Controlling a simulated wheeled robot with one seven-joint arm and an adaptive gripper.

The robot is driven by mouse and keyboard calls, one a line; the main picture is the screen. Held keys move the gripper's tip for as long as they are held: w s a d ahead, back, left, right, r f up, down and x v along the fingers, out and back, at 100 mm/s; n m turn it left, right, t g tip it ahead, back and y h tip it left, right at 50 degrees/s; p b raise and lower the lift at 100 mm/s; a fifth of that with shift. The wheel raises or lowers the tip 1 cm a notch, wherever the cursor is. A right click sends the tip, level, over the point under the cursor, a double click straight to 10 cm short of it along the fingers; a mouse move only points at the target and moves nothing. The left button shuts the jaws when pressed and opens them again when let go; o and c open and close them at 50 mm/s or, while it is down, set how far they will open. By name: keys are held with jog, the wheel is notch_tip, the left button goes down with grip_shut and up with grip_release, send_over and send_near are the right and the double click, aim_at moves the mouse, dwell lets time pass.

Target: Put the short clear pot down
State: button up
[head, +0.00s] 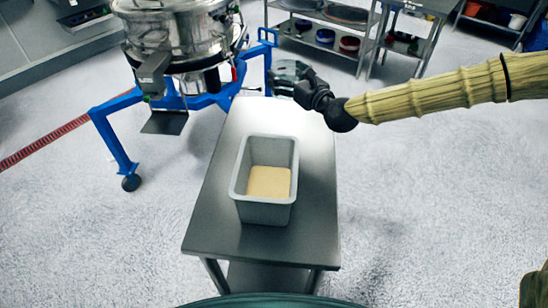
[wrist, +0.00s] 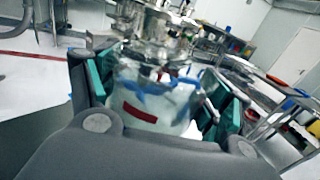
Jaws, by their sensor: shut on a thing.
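The short clear pot (head: 287,70) is see-through with a pale rim. In the head view it appears at the far end of the steel table (head: 215,215), above the table's back edge in the picture. My gripper (head: 297,84) is shut on it from the right side. In the wrist view the pot (wrist: 158,88) is upright between the green-padded fingers of my gripper (wrist: 157,100), with the scene showing through its wall. Whether its base touches the table cannot be told.
A grey bin (head: 265,214) with tan powder stands in the middle of the table. The steel sifter (head: 185,35) on its blue wheeled frame (head: 110,135) stands at the back left. Shelves (head: 335,48) are behind. Narrow bare table surface surrounds the bin.

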jog(key=shift+w+f, duration=0.15)
jog(key=shift+f, duration=0.45)
jog(key=shift+f+p, duration=0.8)
jog(key=shift+f, duration=3.8)
jog(key=shift+f, duration=0.2)
jog(key=o, duration=1.1)
jog(key=shift+r, duration=0.1)
jog(key=shift+r, duration=0.15)
jog(key=b+v, duration=0.2)
jog(key=v, duration=1)
